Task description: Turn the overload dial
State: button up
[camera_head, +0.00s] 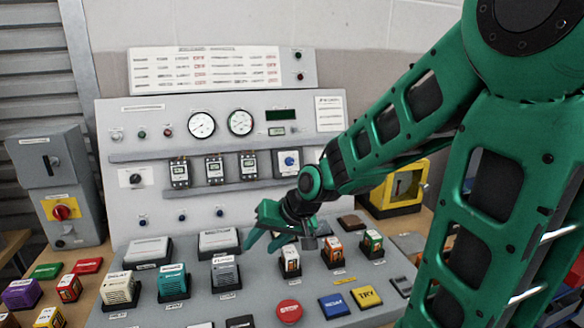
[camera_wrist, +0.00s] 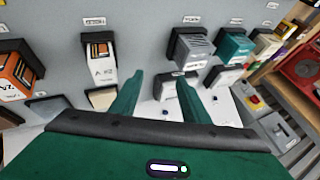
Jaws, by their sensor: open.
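A white module with a round blue dial (camera_head: 288,162) sits at the right end of the row of devices on the upright grey panel (camera_head: 235,112). It looks like the overload dial, but its lettering is too small to read. My green gripper (camera_head: 263,238) is open and empty, below and slightly left of the dial, over the sloping desk part of the panel. In the wrist view, my gripper (camera_wrist: 158,98) shows two spread fingers with nothing between them. I cannot make out the blue dial in the wrist view.
Several blocks stand on the desk under my gripper, including a teal block (camera_head: 172,281) and a grey block (camera_head: 225,272). A red STOP button (camera_head: 289,311) lies in front. A black knob (camera_head: 135,178) is on the panel's left. A yellow box (camera_head: 402,187) stands at right.

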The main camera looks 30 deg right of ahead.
jog(key=w+d+m+t+y, duration=0.2)
jog(key=w+m+t, duration=0.1)
jog(key=w+m, duration=0.35)
jog(key=m+t+h, duration=0.5)
jog(key=m+t, duration=0.4)
jog(key=m, duration=0.7)
send_near(290, 162)
jog(key=w, duration=0.7)
jog(key=shift+w+r, duration=0.15)
jog(key=shift+w, duration=0.25)
jog(key=c, duration=1)
